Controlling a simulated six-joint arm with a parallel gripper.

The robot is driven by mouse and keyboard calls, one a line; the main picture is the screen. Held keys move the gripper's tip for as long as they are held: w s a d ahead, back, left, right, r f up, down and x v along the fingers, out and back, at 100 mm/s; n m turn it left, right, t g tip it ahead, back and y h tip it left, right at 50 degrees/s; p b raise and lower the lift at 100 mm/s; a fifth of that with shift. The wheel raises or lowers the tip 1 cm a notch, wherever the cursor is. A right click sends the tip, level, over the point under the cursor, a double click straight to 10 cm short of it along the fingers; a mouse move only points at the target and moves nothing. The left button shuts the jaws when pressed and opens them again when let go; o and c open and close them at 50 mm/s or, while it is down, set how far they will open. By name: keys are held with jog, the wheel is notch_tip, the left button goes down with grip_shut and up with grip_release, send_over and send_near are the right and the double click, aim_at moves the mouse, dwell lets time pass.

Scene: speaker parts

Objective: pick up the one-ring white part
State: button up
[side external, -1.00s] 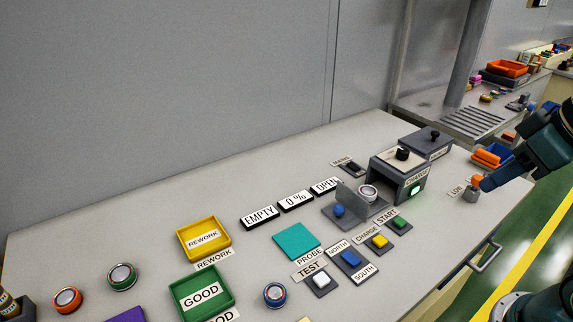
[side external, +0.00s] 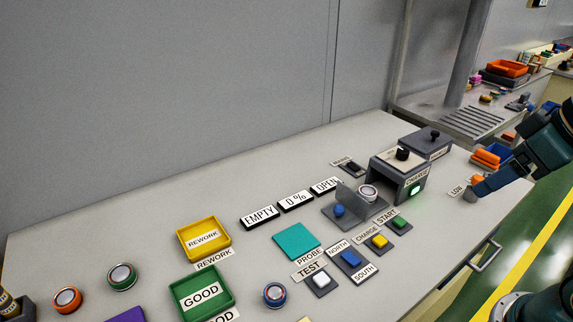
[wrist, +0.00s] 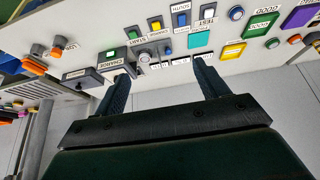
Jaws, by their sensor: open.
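A round part with a pale top and a dark ring (side external: 369,192) sits at the front of the grey charge station (side external: 398,184), beside a blue knob. I cannot tell its ring count or whether it is white. It also shows small in the wrist view (wrist: 144,57). Other round parts are orange-rimmed (side external: 67,298), green-rimmed (side external: 122,276) and blue with red marks (side external: 275,294); their tops look pale.
A yellow REWORK tray (side external: 222,249) and green GOOD tray (side external: 231,298) stand at the left. A teal pad (side external: 282,238), buttons and display blocks fill the middle. Orange-topped grey pieces (wrist: 38,49) stand near LOW. The bench's back left is clear.

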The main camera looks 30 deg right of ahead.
jog(key=shift+w, duration=0.1)
jog(key=w+d+m+g, duration=0.35)
jog(key=w+m, duration=0.55)
jog(key=w, duration=0.9)
jog(key=w+d+f+m+g, duration=0.1)
jog(key=w+d+f+m, duration=0.3)
jog(key=w+f, duration=0.2)
jog(key=w+d+f+m+g+y, duration=0.1)
jog(key=w+d+f+m, duration=0.3)
jog(key=f, duration=0.5)
jog(key=w+m, duration=0.1)
jog(key=w, duration=0.1)
jog(key=shift+w+d, duration=0.3)
jog(key=shift+w, duration=0.05)
send_over(371, 190)
jog(key=shift+f, duration=4.2)
